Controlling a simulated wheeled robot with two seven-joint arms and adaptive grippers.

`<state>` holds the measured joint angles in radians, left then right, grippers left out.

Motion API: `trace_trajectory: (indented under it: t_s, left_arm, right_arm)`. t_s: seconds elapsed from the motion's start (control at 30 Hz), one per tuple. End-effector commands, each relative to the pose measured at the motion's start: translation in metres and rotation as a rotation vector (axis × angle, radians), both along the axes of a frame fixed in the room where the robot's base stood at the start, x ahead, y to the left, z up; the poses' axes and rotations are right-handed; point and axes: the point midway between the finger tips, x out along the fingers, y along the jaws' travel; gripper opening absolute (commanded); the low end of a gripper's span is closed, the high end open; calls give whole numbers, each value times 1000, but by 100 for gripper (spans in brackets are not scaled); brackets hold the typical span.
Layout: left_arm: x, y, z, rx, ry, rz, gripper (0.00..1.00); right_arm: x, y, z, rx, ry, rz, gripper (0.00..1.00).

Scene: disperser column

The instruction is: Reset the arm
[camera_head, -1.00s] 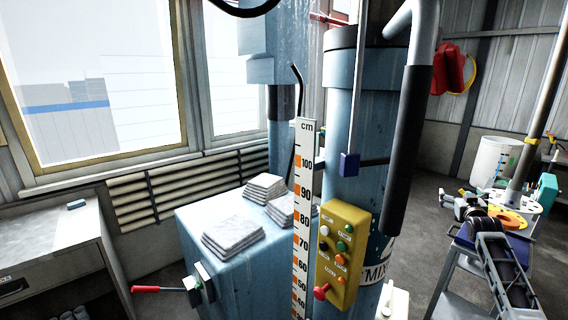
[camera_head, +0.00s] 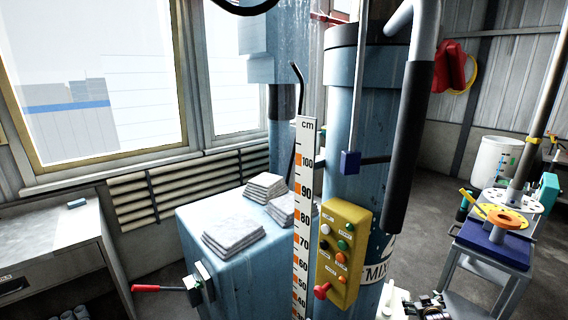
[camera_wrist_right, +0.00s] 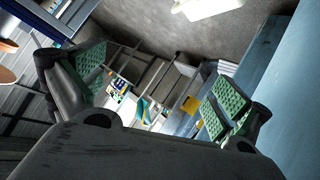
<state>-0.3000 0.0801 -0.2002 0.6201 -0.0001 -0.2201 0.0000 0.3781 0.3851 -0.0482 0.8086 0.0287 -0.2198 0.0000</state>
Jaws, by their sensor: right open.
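My right gripper (camera_head: 430,306) is low at the bottom edge of the head view, right of the blue mixer column (camera_head: 352,225), and partly cut off by the frame. In the right wrist view its two fingers with green ridged pads stand wide apart, and the gap (camera_wrist_right: 155,88) between them is empty. My left gripper is in neither view.
A yellow button panel (camera_head: 342,255) is on the column beside a cm ruler (camera_head: 304,200). Folded cloths (camera_head: 233,234) lie on the blue base. At right a stand with a dark blue top (camera_head: 490,240) holds an orange disc (camera_head: 508,219). A white bin (camera_head: 490,160) is behind.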

Motion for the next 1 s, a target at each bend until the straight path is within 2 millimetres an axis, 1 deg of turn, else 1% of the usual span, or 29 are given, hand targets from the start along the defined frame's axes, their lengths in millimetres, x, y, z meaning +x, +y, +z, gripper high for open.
trace_trajectory:
  t_s: [0.03, 0.1, 0.27, 0.3, 0.47, 0.5, 0.57, 0.6, 0.67, 0.7, 0.77, 0.8, 0.87, 1.0]
  left_arm:
    - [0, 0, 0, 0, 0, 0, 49]
    - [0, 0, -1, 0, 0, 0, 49]
    - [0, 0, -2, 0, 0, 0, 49]
    - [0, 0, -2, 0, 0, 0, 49]
    - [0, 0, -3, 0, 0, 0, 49]
    - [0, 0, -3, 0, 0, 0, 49]
    - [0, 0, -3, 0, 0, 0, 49]
    - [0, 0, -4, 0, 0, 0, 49]
    - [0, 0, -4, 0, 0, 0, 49]
    - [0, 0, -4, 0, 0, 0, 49]
    - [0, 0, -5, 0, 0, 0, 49]
    - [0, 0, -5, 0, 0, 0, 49]
    - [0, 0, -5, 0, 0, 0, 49]
    - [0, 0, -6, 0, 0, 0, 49]
  right_arm:
    - [-13, 8, -22, 5, 33, 7, 100]
    - [-29, 18, -48, 9, 73, 13, 100]
    - [-70, 42, -106, 22, 163, 32, 100]
    - [-81, 48, -119, 26, 185, 37, 100]
    - [-128, 73, -171, 44, 272, 55, 100]
    - [-140, 80, -183, 49, 293, 59, 100]
    - [-159, 90, -201, 57, 325, 66, 100]
    - [-172, 97, -212, 63, 345, 70, 100]
    - [-192, 107, -229, 73, 376, 76, 100]
    - [-205, 114, -240, 79, 396, 80, 100]
    - [-226, 125, -255, 87, 425, 87, 100]
    - [-240, 133, -265, 94, 446, 91, 100]
    - [-261, 144, -279, 104, 476, 98, 100]
    - [-311, 172, -308, 128, 539, 115, 100]
